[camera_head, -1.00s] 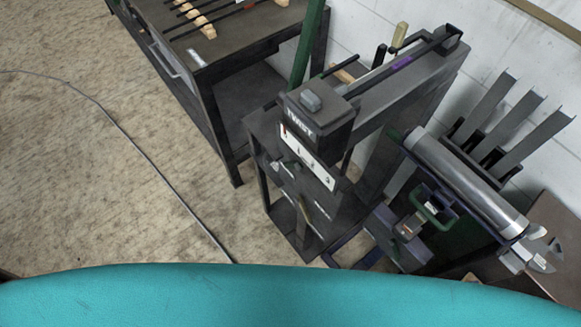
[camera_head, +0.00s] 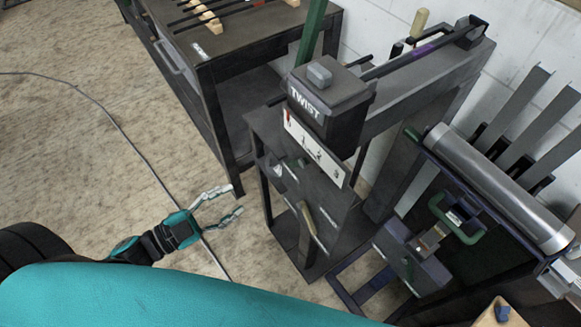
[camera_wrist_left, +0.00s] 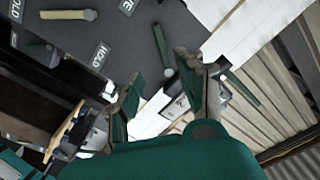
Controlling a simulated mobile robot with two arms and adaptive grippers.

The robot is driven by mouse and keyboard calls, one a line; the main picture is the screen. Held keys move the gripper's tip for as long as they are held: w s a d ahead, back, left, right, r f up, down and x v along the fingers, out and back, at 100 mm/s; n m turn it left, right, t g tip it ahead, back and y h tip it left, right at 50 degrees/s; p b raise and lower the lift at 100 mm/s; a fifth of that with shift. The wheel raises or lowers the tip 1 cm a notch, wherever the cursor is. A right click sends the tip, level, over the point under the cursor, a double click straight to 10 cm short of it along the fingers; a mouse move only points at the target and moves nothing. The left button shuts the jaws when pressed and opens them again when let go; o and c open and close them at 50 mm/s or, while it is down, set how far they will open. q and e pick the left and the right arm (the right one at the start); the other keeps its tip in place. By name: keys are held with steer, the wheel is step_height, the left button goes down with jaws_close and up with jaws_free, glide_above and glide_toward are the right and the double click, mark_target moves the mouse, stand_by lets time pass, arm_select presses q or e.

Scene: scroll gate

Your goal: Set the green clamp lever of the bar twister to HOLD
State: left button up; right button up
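The bar twister (camera_head: 335,100), a dark machine marked TWIST, stands right of centre in the head view. Its small green clamp lever (camera_head: 301,162) is on the front panel below the TWIST box. In the left wrist view the green lever (camera_wrist_left: 161,46) points up, its free end toward a cut-off label (camera_wrist_left: 128,5) I cannot read. My right gripper is not in view.
A beige lever (camera_head: 305,218) sits lower on the panel, also in the wrist view (camera_wrist_left: 68,14). A dark workbench (camera_head: 245,45) stands behind left. A metal roller (camera_head: 495,188) and green-handled unit (camera_head: 465,222) stand right. A cable (camera_head: 130,135) crosses the open floor.

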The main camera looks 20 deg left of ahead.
mark_target(292, 165)
arm_select(q)
steer(key=p+x, duration=0.2)
steer(key=x, duration=1.3)
steer(key=shift+w+d, duration=0.2)
steer(key=shift+w, duration=0.05)
jaws_close()
